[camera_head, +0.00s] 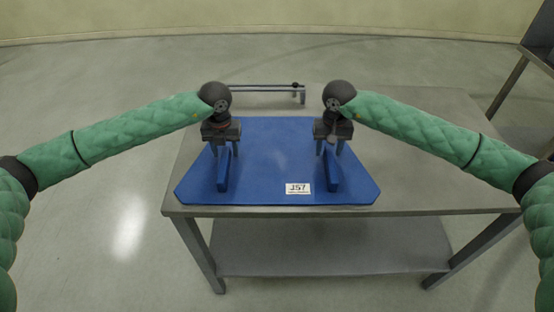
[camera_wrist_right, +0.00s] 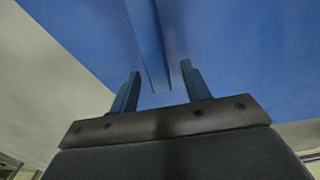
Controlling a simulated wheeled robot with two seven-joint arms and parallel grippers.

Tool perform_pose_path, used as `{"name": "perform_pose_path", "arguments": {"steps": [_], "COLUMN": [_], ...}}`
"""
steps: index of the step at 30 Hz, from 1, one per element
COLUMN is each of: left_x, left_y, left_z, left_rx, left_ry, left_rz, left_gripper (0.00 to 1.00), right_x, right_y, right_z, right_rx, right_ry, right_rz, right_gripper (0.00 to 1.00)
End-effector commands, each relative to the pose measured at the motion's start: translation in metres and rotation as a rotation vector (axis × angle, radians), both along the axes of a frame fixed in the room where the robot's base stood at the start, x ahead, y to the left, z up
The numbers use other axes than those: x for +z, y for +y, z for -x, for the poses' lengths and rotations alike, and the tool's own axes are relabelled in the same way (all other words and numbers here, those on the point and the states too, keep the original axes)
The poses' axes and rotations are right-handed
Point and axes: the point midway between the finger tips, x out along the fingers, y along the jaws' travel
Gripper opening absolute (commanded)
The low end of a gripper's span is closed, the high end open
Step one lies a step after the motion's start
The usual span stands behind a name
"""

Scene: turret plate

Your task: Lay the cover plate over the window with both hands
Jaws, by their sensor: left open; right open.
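The blue cover plate (camera_head: 270,170) lies on the metal table, with two raised blue bar handles and a white label reading J57 (camera_head: 298,188). My left gripper (camera_head: 221,152) is open over the left handle (camera_head: 224,170). My right gripper (camera_head: 333,148) is open over the right handle (camera_head: 333,172). In the right wrist view the right handle (camera_wrist_right: 150,50) runs toward the gap between the two open fingers (camera_wrist_right: 157,92). Whether the left fingers straddle their handle closely cannot be told. I cannot make out a window.
The grey metal table (camera_head: 430,180) has free room right of the plate and a lower shelf (camera_head: 320,246). A low metal rail (camera_head: 268,88) stands behind the table's far edge. Another table (camera_head: 540,55) is at the far right.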

Motion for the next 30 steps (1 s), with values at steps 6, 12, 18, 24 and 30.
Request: {"name": "perform_pose_path", "arguments": {"steps": [6,12,18,24,30], "left_x": [-0.009,-0.0095,-0.0094,-0.0093,-0.009], "left_y": [-0.0005,-0.0005,-0.0005,-0.0005,-0.0005], "left_z": [0.0002,0.0002,0.0002,0.0002,0.0002], "left_rx": [-0.001,-0.001,-0.001,-0.001,-0.001], "left_ry": [-0.001,-0.001,0.0,0.0,-0.001], "left_rz": [0.001,0.001,0.001,0.001,0.001], "left_gripper": [0.47,0.47,0.18,0.0,0.0], "right_x": [-0.0089,-0.0093,-0.0091,-0.009,-0.0088], "right_y": [0.0,0.0001,0.0002,0.0001,0.0001], "right_z": [-0.0002,-0.0002,-0.0002,-0.0002,-0.0002], "right_rx": [0.0,0.0,0.0,0.0,0.0], "right_ry": [0.0,-0.001,-0.001,-0.001,-0.001], "right_rz": [0.0,-0.001,-0.001,-0.001,-0.001], "right_gripper": [0.47,0.47,0.18,0.0,0.0]}}
